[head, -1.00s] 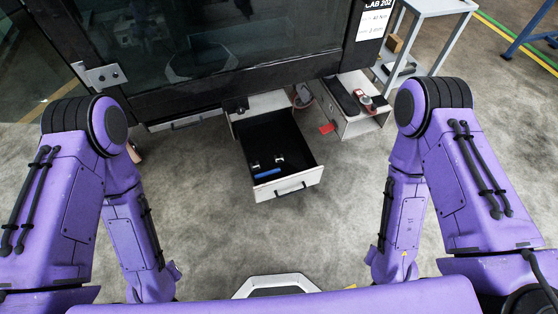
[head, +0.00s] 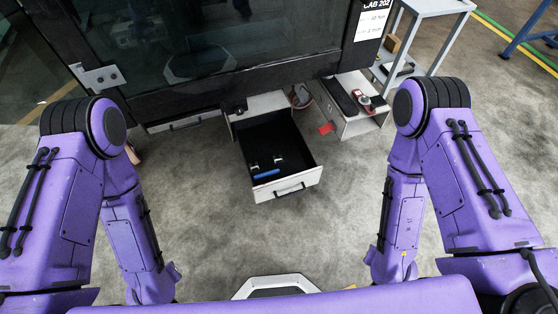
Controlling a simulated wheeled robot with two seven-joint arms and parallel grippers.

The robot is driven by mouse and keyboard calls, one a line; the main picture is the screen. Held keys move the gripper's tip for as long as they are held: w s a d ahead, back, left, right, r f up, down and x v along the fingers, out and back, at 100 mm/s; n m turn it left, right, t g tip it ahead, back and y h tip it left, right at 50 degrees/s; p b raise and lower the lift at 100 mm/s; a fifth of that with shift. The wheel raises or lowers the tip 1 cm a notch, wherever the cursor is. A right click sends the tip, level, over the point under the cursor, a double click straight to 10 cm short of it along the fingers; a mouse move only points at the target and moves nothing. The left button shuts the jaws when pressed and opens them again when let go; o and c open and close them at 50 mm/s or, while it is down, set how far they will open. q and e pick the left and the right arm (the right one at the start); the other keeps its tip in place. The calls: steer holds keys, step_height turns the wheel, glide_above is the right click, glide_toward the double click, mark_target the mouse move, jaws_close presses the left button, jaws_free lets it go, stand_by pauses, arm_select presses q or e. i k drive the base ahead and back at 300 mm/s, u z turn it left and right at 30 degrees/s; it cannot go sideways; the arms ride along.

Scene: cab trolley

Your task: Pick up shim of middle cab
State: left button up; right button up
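A dark cab labelled CAB 202 (head: 240,85) fills the top of the head view. Below it an open drawer (head: 290,187) with a white front and black inside holds a small blue piece (head: 267,174) and two small silver pieces (head: 279,160). I cannot tell whether any of these is the shim. Both of my purple arms hang down at the left and right. My grippers do not show.
To the right of the drawer stands a white-sided box (head: 357,122) with a dark top and a red-and-silver item on it. A red tag (head: 327,129) is beside it. A grey trolley (head: 437,8) stands at the upper right. The grey floor before the drawer is clear.

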mark_target(277, 160)
steer(key=z, duration=1.1)
steer(key=i, duration=1.2)
steer(key=u, duration=0.75)
